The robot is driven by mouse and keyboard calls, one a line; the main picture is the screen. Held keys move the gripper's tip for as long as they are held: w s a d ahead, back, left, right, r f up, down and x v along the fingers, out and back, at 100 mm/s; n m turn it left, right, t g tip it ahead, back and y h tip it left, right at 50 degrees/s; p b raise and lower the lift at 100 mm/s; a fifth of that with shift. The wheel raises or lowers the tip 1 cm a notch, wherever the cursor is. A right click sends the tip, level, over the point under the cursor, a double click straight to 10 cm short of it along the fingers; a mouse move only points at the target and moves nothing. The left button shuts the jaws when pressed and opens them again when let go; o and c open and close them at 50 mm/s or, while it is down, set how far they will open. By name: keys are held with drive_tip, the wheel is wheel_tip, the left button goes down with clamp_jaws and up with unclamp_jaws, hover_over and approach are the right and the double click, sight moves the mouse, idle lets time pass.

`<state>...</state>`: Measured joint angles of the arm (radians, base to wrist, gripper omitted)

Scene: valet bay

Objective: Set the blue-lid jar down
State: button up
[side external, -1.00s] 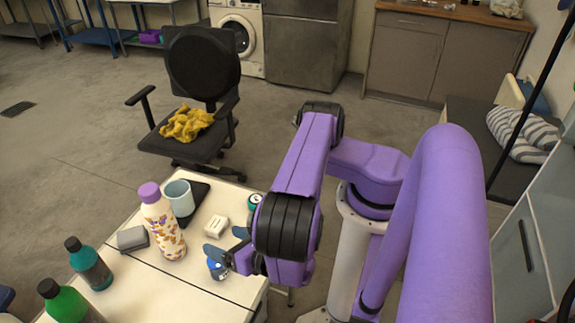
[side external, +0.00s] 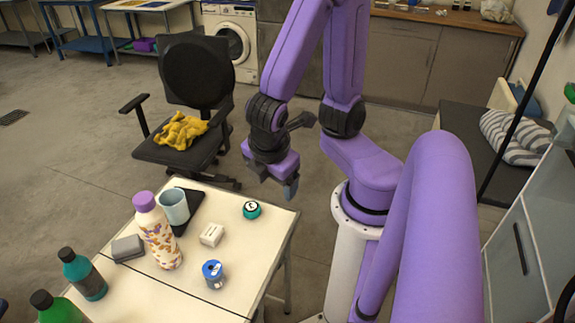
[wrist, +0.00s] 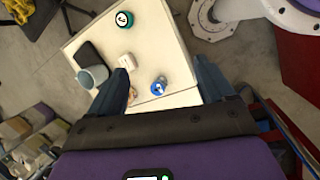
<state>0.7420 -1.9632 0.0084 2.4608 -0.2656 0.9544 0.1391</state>
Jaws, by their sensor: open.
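The blue-lid jar (side external: 213,274) stands upright on the white table (side external: 187,282), near its front right part, with nothing touching it. It also shows in the wrist view (wrist: 158,86), between and beyond my fingers. My gripper (side external: 289,188) is raised above and behind the table's right edge, well apart from the jar. In the wrist view, my gripper (wrist: 165,80) has its two fingers spread wide with nothing held between them.
Around the jar stand a white box (side external: 212,234), a teal-lid jar (side external: 251,210), a patterned bottle (side external: 158,232), a light blue cup (side external: 174,206) on a dark pad, a grey block (side external: 128,248) and green bottles (side external: 85,275). An office chair (side external: 186,105) stands behind the table.

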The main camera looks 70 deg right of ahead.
drive_tip(key=s+r+m+y, duration=0.1)
drive_tip(key=r+y, duration=0.1)
drive_tip(key=s+r+m+g+y, duration=0.1)
drive_tip(key=s+r+y, duration=0.1)
drive_tip(key=shift+s+a, duration=0.1)
drive_tip(key=shift+s, duration=0.05)
